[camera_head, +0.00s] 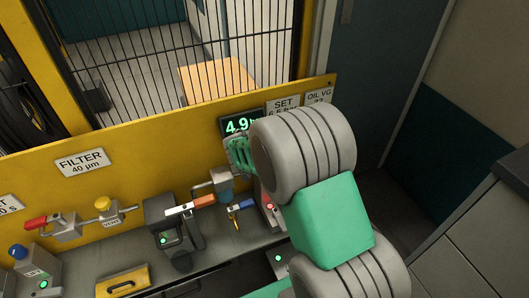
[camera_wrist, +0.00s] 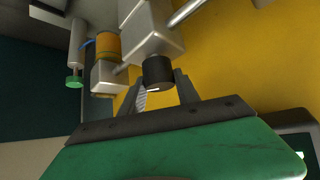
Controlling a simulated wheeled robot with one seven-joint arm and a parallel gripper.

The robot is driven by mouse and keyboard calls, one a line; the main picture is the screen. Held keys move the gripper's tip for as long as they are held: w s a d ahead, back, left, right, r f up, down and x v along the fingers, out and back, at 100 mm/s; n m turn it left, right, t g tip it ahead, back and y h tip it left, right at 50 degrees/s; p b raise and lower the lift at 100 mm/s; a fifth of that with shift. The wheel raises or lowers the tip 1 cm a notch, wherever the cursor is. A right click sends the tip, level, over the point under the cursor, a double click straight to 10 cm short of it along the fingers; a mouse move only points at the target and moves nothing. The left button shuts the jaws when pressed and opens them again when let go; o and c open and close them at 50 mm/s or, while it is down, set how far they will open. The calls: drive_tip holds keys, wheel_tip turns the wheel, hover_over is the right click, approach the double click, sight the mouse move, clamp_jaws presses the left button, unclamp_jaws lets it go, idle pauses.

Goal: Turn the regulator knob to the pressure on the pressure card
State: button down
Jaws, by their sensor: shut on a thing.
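The black regulator knob (camera_wrist: 158,70), with a white mark, sits under a grey regulator body (camera_wrist: 152,35) in the wrist view. My gripper (camera_wrist: 157,84) has its two fingers on either side of the knob and is shut on it. In the head view my gripper (camera_head: 240,154) is mostly behind my arm, and the knob is hidden there. The green pressure display (camera_head: 237,125) reads 4.9, its right end covered. The pressure card (camera_head: 282,106) reads SET and what looks like 6.5 bar, its lower edge partly covered by my arm.
A FILTER 40 µm card (camera_head: 82,162) and an OIL VG card (camera_head: 319,96) are on the yellow panel (camera_head: 150,145). Valves with a red handle (camera_head: 36,222) and a yellow knob (camera_head: 102,203) stand at left. An orange-and-white lever (camera_head: 190,205) and a blue-handled part (camera_head: 240,205) are close below my gripper.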

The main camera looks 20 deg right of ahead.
drive_tip(key=shift+a+m+g+h+b, duration=0.1)
drive_tip(key=shift+m+g+h+b, duration=0.7)
drive_tip(key=shift+m, duration=0.9)
drive_tip(key=c, duration=0.9)
unclamp_jaws()
drive_tip(key=p+v, duration=0.2)
drive_tip(key=v, duration=0.5)
drive_tip(key=shift+a+r, duration=0.25)
drive_tip(key=shift+a, duration=0.05)
